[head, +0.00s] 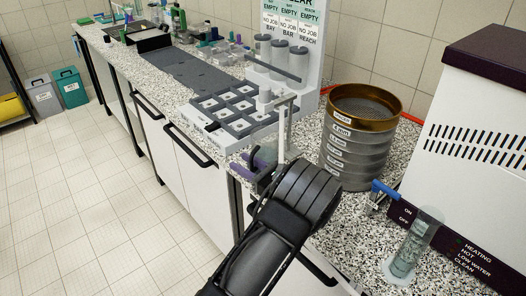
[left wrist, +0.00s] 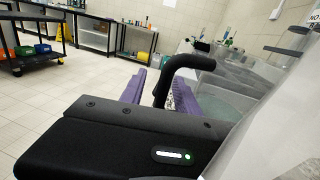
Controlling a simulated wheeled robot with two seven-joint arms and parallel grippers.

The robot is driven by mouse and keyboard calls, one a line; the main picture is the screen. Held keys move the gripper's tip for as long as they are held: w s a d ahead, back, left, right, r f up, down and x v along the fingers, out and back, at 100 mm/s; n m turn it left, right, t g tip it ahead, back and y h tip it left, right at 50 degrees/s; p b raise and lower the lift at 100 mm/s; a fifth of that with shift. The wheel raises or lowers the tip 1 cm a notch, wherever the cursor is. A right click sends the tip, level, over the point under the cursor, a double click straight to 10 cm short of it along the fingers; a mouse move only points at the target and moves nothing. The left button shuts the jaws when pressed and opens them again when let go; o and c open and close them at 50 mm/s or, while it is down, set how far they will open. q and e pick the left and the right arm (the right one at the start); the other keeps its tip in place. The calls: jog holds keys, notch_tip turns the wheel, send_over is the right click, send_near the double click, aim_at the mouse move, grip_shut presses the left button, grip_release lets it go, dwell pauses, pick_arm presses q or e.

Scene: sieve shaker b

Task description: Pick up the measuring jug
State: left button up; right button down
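The measuring jug is clear, with a black handle (left wrist: 192,64). In the left wrist view its see-through body (left wrist: 240,72) fills the right side. In the head view the jug (head: 289,128) stands at the counter's front, partly hidden by my left arm. My left gripper (head: 254,162) has purple fingers and is at the jug's handle side. In the left wrist view the fingers (left wrist: 163,84) are apart, with the handle between them and a gap beside it. The handle's lower end is hidden by the gripper body. My right gripper is not in view.
A sieve stack (head: 355,145) stands right of the jug, and a white machine (head: 470,130) with a blue-handled tap (head: 384,189) farther right. A clear cylinder (head: 412,245) stands before the machine. A grey block rack (head: 225,105) lies behind the jug.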

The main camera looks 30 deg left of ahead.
pick_arm(q)
jog(key=shift+c, duration=0.2)
dwell(0.4)
grip_shut()
dwell(1.2)
